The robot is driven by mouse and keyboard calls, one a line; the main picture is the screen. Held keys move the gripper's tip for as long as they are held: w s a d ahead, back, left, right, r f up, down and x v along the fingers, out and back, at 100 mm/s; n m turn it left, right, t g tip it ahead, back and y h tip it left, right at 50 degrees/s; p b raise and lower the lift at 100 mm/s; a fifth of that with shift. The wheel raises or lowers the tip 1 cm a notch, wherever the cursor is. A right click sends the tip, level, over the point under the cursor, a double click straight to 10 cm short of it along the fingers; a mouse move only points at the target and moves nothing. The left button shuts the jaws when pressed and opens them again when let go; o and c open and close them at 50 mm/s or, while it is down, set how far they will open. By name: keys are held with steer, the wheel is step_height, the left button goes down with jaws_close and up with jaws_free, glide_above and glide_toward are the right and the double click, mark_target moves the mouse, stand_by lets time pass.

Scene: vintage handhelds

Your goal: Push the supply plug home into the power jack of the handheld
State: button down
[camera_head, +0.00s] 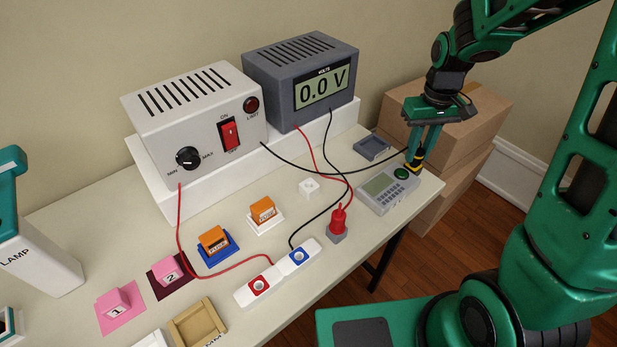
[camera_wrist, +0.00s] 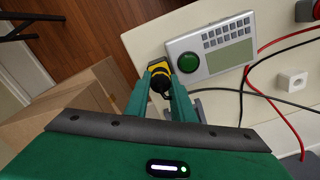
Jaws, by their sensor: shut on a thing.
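The handheld (camera_head: 378,193) is a grey box with a green screen, several keys and a round green button, lying at the table's right end. It also shows in the wrist view (camera_wrist: 194,45). My gripper (camera_head: 416,162) points down at the handheld's far right end and is shut on the yellow and black supply plug (camera_head: 418,155). In the wrist view the plug (camera_wrist: 158,79) sits between the fingers, close to the handheld's edge by the green button. The power jack is hidden, and I cannot tell how far the plug is in it.
The white power supply (camera_head: 190,125) and grey voltmeter (camera_head: 305,80), reading 0.0 V, stand on a white plinth behind. Black cables cross the table toward the handheld. A grey tray (camera_head: 359,147) lies behind it. Cardboard boxes (camera_head: 480,118) stand beyond the table edge.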

mark_target(418, 151)
steer(key=shift+f, duration=0.35)
steer(key=c, duration=1.4)
jaws_free()
steer(key=shift+c, duration=1.6)
steer(key=shift+r, duration=3.5)
